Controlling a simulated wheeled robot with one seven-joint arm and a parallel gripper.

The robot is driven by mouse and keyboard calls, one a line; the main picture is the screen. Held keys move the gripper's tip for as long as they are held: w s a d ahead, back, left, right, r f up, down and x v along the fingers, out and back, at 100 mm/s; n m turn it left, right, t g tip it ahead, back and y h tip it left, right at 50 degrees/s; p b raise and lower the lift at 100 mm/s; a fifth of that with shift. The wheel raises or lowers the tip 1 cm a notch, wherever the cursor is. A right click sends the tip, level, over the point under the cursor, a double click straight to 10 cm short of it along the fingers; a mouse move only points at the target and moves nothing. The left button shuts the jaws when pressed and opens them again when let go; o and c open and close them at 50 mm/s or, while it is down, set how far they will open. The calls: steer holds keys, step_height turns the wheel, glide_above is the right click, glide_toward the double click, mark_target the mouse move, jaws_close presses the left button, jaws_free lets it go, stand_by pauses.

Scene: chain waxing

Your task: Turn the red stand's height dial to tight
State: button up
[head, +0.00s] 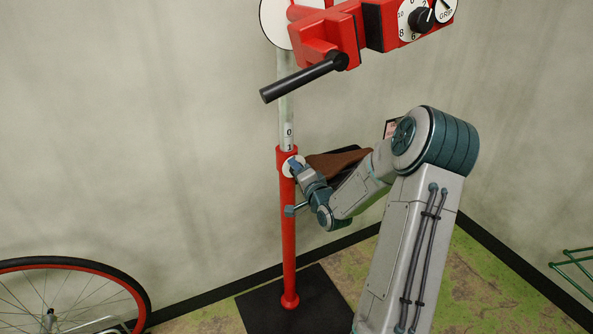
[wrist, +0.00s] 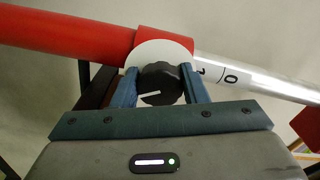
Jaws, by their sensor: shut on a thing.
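The red stand (head: 289,235) rises from a black base plate, with a silver inner post (head: 286,100) marked 0 and 1 coming out of its collar. In the wrist view the red tube (wrist: 70,35) runs in from the left and the silver post (wrist: 265,80) runs to the right. The height dial (wrist: 160,84) is a black knob with a white pointer line, in front of a white round plate (wrist: 145,50). The pointer aims left and slightly down in the wrist view. My gripper (wrist: 160,88) is shut on the dial, one finger on each side. Any plate lettering is hidden.
The red clamp head with a black handle (head: 304,78) and numbered dials (head: 421,18) sits above my arm. A brown piece (head: 338,162) is behind my wrist. A bicycle wheel (head: 75,295) stands at lower left. A green rack (head: 575,262) is at far right.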

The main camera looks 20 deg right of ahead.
steer(key=o, duration=1)
steer(key=shift+c, duration=0.2)
steer(key=shift+s, duration=0.15)
steer(key=s, duration=1.3)
steer(key=shift+s+d, duration=0.3)
steer(key=shift+s, duration=0.05)
steer(key=shift+w, duration=0.1)
